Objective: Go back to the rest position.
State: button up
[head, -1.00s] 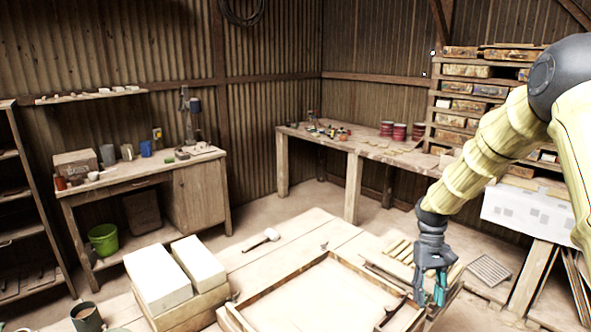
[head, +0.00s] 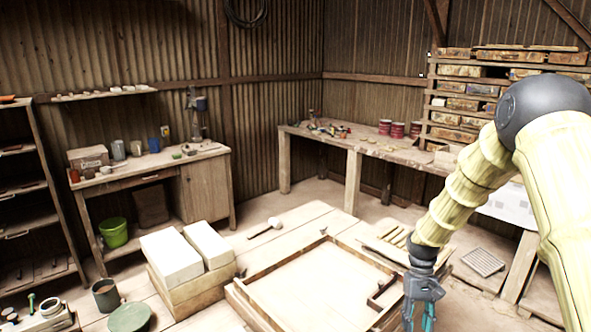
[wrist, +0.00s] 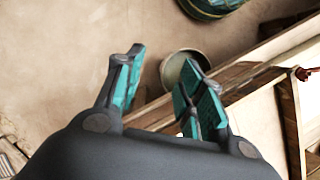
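My gripper (head: 420,312) hangs at the lower right in the head view, with its fingers pointing down over the right edge of the wooden frame (head: 262,312) on the table. In the wrist view my gripper (wrist: 163,88) has its teal-padded fingers apart, with nothing between them. The fingertips are partly cut off at the bottom of the head view.
Two white blocks (head: 171,258) sit on wood left of the frame. A mallet (head: 265,227) lies behind it. A dark handle-shaped tool (head: 382,290) lies by its right edge. A mug (head: 105,295) and green round lid (head: 129,318) stand at front left.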

jog(key=s+a+f+t+b, duration=0.1)
jog(key=s+a+f, duration=0.2)
jog(key=s+f, duration=0.6)
jog(key=s+a+f+t, duration=0.1)
jog(key=s+a+f, duration=0.3)
jog(key=s+f, duration=0.55)
jog(key=s+a+f+t+b, duration=0.1)
jog(key=s+a+f, duration=0.1)
jog(key=s, duration=0.9)
jog(key=s+a+f+t, duration=0.1)
jog(key=s+f, duration=0.4)
jog(key=s, duration=0.5)
jog(key=shift+s+a+f+b, duration=0.2)
jog(key=shift+s+a+b, duration=0.15)
